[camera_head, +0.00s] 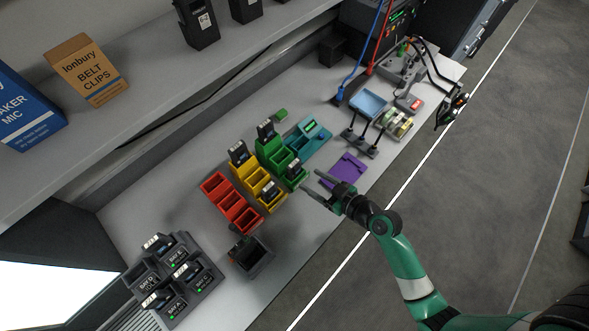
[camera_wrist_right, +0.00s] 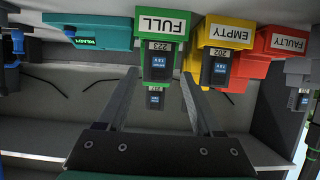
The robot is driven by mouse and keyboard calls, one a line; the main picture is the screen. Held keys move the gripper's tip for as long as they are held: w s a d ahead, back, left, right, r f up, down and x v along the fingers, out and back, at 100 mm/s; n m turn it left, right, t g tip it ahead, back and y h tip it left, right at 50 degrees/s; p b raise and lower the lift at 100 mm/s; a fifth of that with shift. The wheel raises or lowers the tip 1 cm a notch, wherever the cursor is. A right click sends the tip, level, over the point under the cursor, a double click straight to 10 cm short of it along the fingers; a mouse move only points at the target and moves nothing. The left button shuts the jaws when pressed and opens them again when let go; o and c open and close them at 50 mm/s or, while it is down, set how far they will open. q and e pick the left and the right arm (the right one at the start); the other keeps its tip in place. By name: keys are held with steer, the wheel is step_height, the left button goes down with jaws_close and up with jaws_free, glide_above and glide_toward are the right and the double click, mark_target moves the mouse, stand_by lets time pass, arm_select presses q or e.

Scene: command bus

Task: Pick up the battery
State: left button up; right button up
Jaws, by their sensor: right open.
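Several dark batteries with light tops stand in the coloured bins. One battery (camera_head: 294,169) is in the nearest part of the green bin (camera_head: 275,155), labelled FULL in the wrist view, where the battery (camera_wrist_right: 160,62) is marked 223. Another battery (camera_head: 265,131) is at the back of the green bin. Yellow bin batteries (camera_head: 238,152) stand to the left; one (camera_wrist_right: 217,68) reads 202. My right gripper (camera_head: 310,181) is open and empty, its fingers pointing at the near green-bin battery and apart from it.
A red bin (camera_head: 230,203), labelled FAULTY, and a charger (camera_head: 172,279) with several batteries lie left. A teal tray (camera_head: 307,133), a purple mat (camera_head: 348,168) and black posts (camera_head: 360,142) lie behind and to the right. A dark open box (camera_head: 251,256) stands near the front edge.

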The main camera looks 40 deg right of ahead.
mark_target(298, 172)
steer(key=x, duration=0.5)
steer(key=shift+r, duration=0.1)
jaws_close()
stand_by(1.2)
